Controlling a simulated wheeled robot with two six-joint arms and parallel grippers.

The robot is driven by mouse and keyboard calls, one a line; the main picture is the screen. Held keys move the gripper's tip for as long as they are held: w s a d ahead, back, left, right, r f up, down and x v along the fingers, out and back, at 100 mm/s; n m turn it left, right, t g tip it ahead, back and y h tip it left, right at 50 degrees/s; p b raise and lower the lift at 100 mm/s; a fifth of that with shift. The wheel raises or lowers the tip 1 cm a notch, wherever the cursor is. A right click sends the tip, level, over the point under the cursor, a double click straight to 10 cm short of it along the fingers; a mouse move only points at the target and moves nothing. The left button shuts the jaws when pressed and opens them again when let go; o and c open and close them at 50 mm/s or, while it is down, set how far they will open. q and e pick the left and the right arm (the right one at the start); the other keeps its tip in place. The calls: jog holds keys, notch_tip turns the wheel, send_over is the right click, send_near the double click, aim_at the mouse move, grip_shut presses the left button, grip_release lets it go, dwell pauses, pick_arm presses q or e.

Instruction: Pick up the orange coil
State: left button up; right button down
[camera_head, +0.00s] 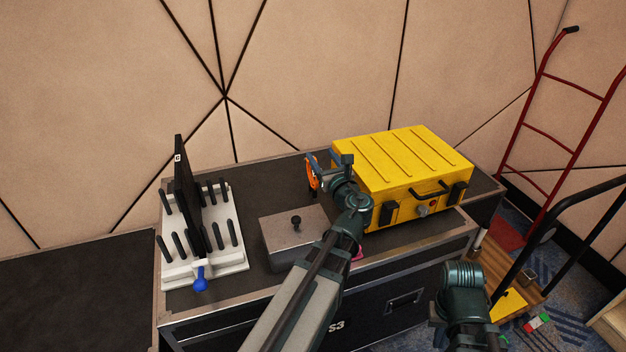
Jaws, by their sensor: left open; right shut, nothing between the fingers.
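The orange coil (310,174) stands on the black case top, just left of the yellow case. It is partly hidden by my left gripper (325,166). My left gripper is open and right at the coil. From this angle I cannot tell whether the fingers are around the coil or only beside it. My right gripper (438,312) is low at the bottom right, in front of the black case and away from the coil. It is shut and empty, and its fingers are hard to make out.
The yellow case (405,160) stands right of the coil. A grey metal box (292,232) with a black knob is in front. A white rack (240,256) with black pegs and an upright dark panel (186,190) is on the left. A red hand truck (545,130) stands at the right.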

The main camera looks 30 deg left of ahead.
aim_at(313, 185)
pick_arm(q)
notch_tip(313, 185, down, 6)
jog(key=a+b, duration=0.1)
jog(key=b, duration=0.4)
jog(key=shift+w+f, duration=0.15)
jog(key=shift+w, duration=0.3)
jog(key=x, duration=0.6)
jog(key=shift+a, duration=0.15)
jog(key=shift+c, duration=0.3)
grip_shut()
dwell(0.5)
